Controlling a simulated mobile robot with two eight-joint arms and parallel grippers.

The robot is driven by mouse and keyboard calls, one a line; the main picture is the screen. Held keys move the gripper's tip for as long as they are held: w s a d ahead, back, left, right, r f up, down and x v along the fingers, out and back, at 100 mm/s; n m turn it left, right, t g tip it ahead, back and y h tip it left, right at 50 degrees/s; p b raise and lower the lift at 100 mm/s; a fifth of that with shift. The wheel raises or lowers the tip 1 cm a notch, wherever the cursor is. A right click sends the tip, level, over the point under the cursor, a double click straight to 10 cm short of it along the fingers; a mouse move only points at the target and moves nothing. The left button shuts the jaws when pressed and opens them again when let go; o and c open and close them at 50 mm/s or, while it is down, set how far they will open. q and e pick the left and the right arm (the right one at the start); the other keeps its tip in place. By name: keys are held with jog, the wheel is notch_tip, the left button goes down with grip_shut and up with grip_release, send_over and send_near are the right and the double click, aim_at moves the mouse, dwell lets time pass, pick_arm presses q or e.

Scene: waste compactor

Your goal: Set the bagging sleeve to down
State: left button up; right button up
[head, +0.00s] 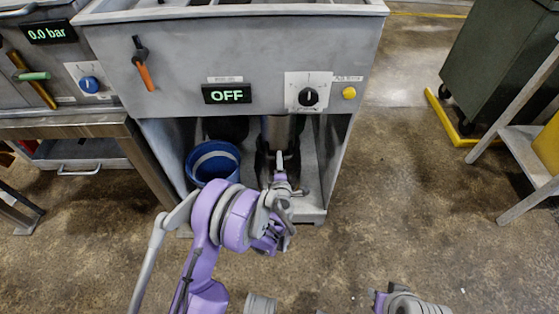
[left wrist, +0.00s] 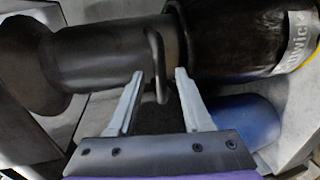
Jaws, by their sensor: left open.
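The bagging sleeve (head: 276,132) is a grey metal cylinder under the compactor's front panel, inside the open bay. In the left wrist view the sleeve (left wrist: 100,55) lies across the picture, with a bent bar handle (left wrist: 157,65) on its side. My left gripper (head: 281,170) reaches into the bay in front of the sleeve. In the left wrist view its two fingers (left wrist: 158,85) are apart, one on each side of the handle. I cannot tell whether either finger touches it. My right gripper does not show; only part of an arm is at the bottom edge.
A blue bucket (head: 213,162) stands in the bay left of my gripper. A display reading OFF (head: 227,93), a black knob (head: 308,97) and an orange-handled lever (head: 142,65) are on the panel above.

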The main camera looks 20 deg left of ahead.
pick_arm(q)
jog(key=p+v, duration=0.1)
jog(key=v, duration=0.9)
jog(key=shift+p, duration=0.3)
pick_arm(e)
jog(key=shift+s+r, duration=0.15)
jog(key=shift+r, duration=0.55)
pick_arm(q)
jog(key=shift+w, duration=0.1)
